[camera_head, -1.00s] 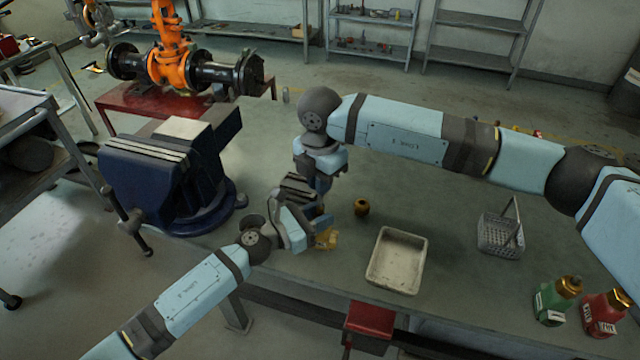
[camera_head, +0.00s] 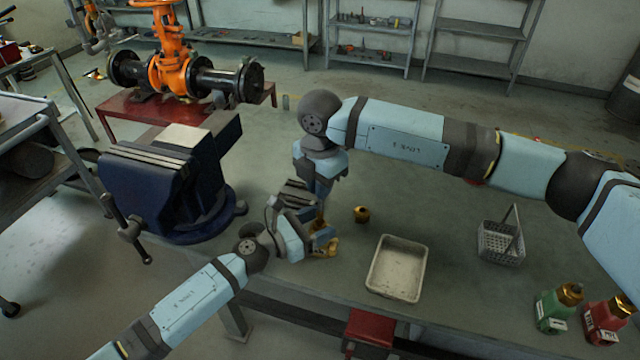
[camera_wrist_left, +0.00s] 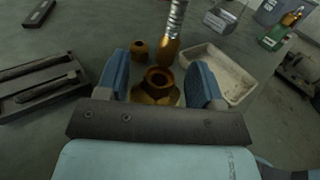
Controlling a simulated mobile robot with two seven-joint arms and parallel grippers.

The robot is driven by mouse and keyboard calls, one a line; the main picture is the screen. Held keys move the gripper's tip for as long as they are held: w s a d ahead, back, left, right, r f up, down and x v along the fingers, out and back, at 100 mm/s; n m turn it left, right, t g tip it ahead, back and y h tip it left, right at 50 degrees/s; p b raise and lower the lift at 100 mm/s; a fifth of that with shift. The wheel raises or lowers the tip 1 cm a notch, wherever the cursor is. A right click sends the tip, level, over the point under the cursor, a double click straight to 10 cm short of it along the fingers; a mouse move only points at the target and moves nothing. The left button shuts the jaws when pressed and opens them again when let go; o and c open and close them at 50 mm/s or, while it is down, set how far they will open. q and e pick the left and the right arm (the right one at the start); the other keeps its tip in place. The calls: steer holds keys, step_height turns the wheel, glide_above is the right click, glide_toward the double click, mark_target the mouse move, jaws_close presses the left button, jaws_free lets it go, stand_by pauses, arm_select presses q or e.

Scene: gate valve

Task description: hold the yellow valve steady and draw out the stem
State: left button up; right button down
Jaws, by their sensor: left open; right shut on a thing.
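The yellow valve body (camera_head: 331,248) is at my left gripper (camera_head: 318,238). In the left wrist view, the brass body (camera_wrist_left: 158,92) sits between the two blue fingers of my left gripper (camera_wrist_left: 165,85), which is open, with its round top opening showing. The stem (camera_wrist_left: 173,22), with a silver threaded upper part and brass lower end, stands just beyond that opening, apparently out of it. In the head view the stem (camera_head: 319,220) hangs below my right gripper (camera_head: 319,192), which is shut on it; the fingertips are mostly hidden.
A small brass nut (camera_head: 361,214) lies on the bench. A white tray (camera_head: 372,285) and a grey basket (camera_head: 482,240) stand to the right, with green (camera_head: 550,312) and red (camera_head: 607,318) bottles beyond. A blue vise (camera_head: 140,195) stands left.

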arm_select(q)
steer(key=v, duration=1.1)
steer(key=shift+a, duration=0.25)
